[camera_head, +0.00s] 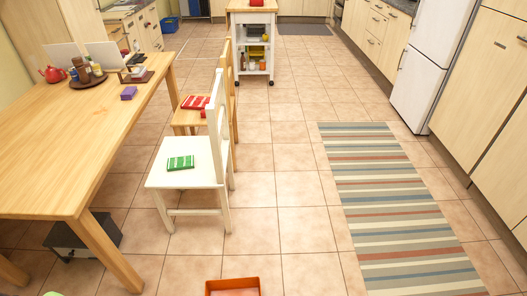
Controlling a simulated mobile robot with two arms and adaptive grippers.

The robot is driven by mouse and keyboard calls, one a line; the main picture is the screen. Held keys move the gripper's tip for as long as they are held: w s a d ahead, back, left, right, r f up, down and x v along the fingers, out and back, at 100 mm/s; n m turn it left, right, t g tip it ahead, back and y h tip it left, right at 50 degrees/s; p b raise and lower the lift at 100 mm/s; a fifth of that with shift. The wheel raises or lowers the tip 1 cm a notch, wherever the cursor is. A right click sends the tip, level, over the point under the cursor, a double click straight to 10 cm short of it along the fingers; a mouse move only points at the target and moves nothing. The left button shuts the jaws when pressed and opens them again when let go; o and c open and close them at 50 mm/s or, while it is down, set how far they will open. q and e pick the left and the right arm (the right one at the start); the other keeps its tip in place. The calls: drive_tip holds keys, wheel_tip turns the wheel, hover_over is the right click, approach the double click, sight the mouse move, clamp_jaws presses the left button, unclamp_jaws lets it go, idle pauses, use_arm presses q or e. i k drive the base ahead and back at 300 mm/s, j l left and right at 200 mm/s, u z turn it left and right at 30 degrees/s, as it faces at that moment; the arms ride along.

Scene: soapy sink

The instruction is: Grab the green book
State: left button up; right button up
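A small green book (180,163) with white markings lies flat on the seat of the white chair (160,180). The chair stands beside the long side of the wooden table, with its back on the right. Nothing covers the book. Neither of my grippers shows in the head view.
A wooden chair (183,116) with a red item (196,102) stands behind the white chair. The wooden table (60,150) fills the left. An orange box (232,287) lies at the bottom edge. The tiled floor right of the chairs is open, with a striped rug (390,200).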

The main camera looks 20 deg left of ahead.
sight(186, 162)
drive_tip(key=i+l+z, duration=0.75)
drive_tip(key=i+z, duration=0.2)
drive_tip(key=i+u, duration=0.3)
drive_tip(key=i, duration=0.15)
drive_tip(key=i+l+u, duration=0.15)
drive_tip(key=i+u, duration=0.2)
drive_tip(key=i+j+u, duration=0.15)
drive_tip(key=u, duration=0.3)
drive_tip(key=i+u, duration=0.65)
drive_tip(key=u, duration=0.25)
drive_tip(key=i+l+u, duration=0.15)
drive_tip(key=i+u, duration=0.15)
drive_tip(key=u, duration=0.15)
